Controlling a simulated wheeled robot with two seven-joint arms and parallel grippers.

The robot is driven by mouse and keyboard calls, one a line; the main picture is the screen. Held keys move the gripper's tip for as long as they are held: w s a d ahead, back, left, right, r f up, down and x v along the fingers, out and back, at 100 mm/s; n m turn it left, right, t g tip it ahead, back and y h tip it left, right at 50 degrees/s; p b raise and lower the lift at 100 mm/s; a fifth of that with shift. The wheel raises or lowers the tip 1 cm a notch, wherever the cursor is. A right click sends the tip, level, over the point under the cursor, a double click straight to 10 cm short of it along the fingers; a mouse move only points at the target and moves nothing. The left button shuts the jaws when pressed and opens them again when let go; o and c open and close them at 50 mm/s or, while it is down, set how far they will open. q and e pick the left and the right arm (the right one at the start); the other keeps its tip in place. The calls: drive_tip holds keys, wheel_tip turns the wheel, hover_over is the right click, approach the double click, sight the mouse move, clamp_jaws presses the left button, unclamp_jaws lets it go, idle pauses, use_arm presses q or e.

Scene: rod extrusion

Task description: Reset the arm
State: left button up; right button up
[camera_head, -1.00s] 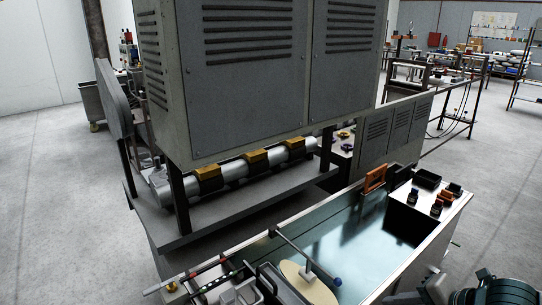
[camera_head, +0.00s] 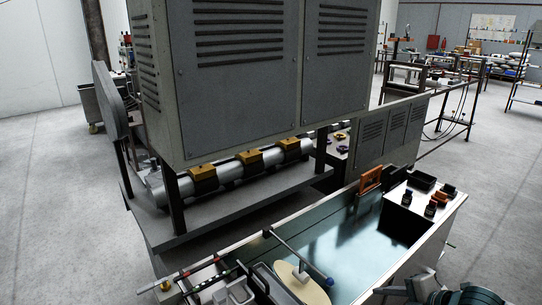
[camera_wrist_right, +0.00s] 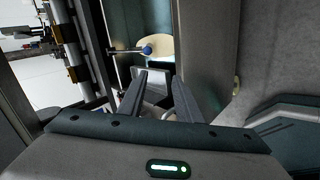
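My right gripper (camera_wrist_right: 163,80) is open and empty in the right wrist view, its two dark fingers apart. Beyond the fingertips is the trough area with a cream oval plate (camera_wrist_right: 160,45) and a blue-knobbed lever (camera_wrist_right: 147,50). In the head view, part of my right arm (camera_head: 428,287) shows at the bottom right edge, beside the trough's outer side. Its fingers cannot be made out there. My left arm and left gripper are not in view.
A long water trough (camera_head: 345,235) runs across the front, with the cream plate (camera_head: 298,283) at its near end. Small bottles (camera_head: 430,208) and an orange frame (camera_head: 370,179) stand at its far end. A large grey cabinet (camera_head: 245,90) rises behind. Open floor (camera_head: 500,190) lies right.

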drive_tip(key=w+d+f+m+t+h, duration=0.15)
drive_tip(key=f+m, duration=0.25)
drive_tip(key=f, duration=0.5)
drive_tip(key=w+d+f+m, duration=0.1)
drive_tip(key=w+f+m, duration=0.25)
drive_tip(key=f, duration=0.55)
drive_tip(key=s+f+m+h, duration=0.1)
drive_tip(key=s+f+m, duration=0.25)
drive_tip(key=f, duration=0.45)
drive_tip(key=s+f+m+h, duration=0.1)
drive_tip(key=s+f+m, duration=0.1)
drive_tip(key=s+f, duration=0.5)
drive_tip(key=s+a+f+m+g, duration=0.3)
drive_tip(key=s+f+m, duration=0.1)
drive_tip(key=s+f, duration=1.25)
drive_tip(key=s+a+f+m+g, duration=0.1)
drive_tip(key=s+a+f, duration=0.2)
drive_tip(key=s, duration=0.6)
drive_tip(key=s+a+f+m+g, duration=0.1)
drive_tip(key=s+a+f, duration=0.3)
drive_tip(key=s, duration=0.5)
drive_tip(key=shift+f+m+h, duration=0.3)
drive_tip(key=shift+f+h, duration=0.15)
drive_tip(key=shift+f, duration=0.05)
